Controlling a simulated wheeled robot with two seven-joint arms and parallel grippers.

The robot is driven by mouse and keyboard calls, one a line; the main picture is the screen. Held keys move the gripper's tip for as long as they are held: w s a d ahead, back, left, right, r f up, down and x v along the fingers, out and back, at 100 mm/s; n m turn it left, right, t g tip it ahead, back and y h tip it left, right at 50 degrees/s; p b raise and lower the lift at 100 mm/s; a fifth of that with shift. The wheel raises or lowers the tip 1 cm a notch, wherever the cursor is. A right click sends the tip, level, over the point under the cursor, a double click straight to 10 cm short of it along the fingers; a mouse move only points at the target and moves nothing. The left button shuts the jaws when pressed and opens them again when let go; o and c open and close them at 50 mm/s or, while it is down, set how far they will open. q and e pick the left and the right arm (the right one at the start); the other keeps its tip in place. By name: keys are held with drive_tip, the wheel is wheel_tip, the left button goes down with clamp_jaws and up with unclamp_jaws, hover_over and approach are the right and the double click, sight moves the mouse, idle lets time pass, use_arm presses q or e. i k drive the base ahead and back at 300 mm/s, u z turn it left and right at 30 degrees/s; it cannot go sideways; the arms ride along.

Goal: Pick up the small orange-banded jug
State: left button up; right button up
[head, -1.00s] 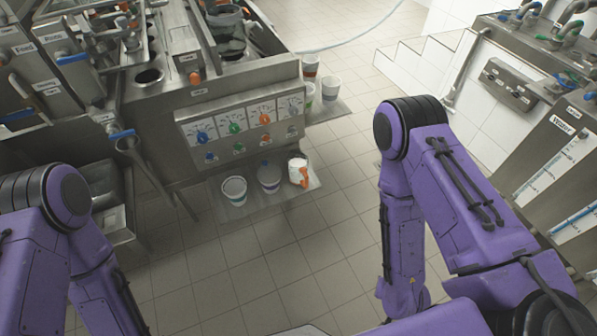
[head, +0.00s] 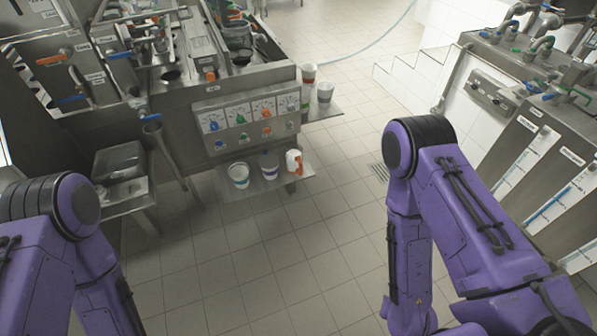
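A small white jug with an orange handle or band (head: 294,161) stands at the right end of a low metal shelf (head: 225,196) under the dial panel. Left of it on the same shelf are a white and grey cup (head: 269,165) and a white cup with a teal band (head: 238,174). My two purple arms are in view at the left and right, well short of the shelf. Both grippers are outside the picture.
A panel with coloured dials (head: 249,117) is above the shelf. Several cups, including a white one (head: 325,91), stand on a side shelf (head: 330,109). A steel machine with gauges (head: 540,160) stands at the right. The tiled floor (head: 270,260) between is clear.

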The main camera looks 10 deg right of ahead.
sight(293, 151)
drive_tip(key=z, duration=0.45)
drive_tip(key=i, duration=1.45)
drive_tip(key=u, duration=0.15)
